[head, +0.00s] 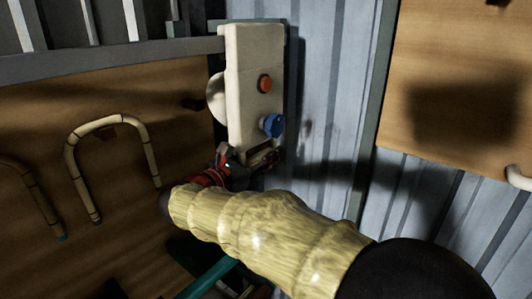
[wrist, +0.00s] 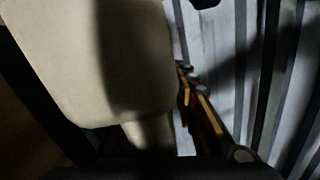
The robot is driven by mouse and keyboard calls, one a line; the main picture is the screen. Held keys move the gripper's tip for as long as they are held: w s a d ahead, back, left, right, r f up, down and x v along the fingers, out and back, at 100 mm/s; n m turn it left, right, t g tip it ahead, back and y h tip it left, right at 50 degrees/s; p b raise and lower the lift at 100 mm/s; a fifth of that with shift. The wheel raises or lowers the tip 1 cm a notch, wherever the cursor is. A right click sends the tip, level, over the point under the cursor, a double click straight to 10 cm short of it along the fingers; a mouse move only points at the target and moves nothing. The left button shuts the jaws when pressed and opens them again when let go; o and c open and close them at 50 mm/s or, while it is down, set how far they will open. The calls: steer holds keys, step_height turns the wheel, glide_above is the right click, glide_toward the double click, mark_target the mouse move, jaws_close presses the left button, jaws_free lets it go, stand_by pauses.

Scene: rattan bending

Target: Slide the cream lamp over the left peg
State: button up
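A tall cream body (head: 248,85), which I take for the cream lamp, stands upright in the head view, with an orange knob and a blue knob on its face. It fills the left of the wrist view (wrist: 90,60), with a narrower cream part below it. My gripper (head: 247,160) is at its lower end, close to or touching it. One finger with orange edges shows to its right in the wrist view; the other is hidden, so the grip is unclear.
A wooden board (head: 60,110) at left carries a bent rattan hoop (head: 106,119) and another curved rod (head: 38,198). A grey corrugated wall (head: 335,75) lies behind. Another wooden board (head: 440,50) is at upper right, with a pale bent piece (head: 519,179) below.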

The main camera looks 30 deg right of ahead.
steer(key=c, duration=0.6)
steer(key=shift+f, duration=0.1)
jaws_close()
